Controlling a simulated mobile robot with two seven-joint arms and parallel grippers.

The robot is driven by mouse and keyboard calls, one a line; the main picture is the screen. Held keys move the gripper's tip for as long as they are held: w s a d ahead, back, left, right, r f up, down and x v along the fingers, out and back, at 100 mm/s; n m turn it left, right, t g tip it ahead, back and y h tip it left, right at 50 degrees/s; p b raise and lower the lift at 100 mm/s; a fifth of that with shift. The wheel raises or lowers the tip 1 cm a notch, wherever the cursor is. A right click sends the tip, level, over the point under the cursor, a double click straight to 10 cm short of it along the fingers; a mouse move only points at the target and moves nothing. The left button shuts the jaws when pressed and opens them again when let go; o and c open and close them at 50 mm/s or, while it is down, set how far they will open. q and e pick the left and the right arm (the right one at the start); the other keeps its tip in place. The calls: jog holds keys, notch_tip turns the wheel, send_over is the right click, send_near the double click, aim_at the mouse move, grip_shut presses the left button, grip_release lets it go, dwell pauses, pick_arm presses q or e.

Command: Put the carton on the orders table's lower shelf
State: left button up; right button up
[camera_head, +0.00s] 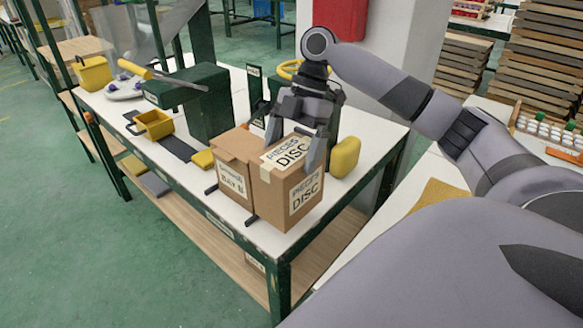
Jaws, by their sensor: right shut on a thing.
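The brown carton (275,192) stands on the white-topped table (222,218) near its front corner. White labels reading "PIECES DISC" are on its top and right side. The table's wooden lower shelf (215,249) shows below the top. My left gripper is not in view.
A dark green machine (188,98), a yellow bin (153,124) and a yellow rounded block (344,158) stand around the carton. Green table legs (279,291) flank the shelf opening. Green floor (105,255) is open at left.

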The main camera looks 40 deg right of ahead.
notch_tip(320, 180, down, 4)
jog(key=shift+f, duration=0.2)
jog(key=o, duration=1.6)
jog(key=shift+f, duration=0.1)
jog(key=v, duration=1.2)
jog(key=shift+p, duration=0.4)
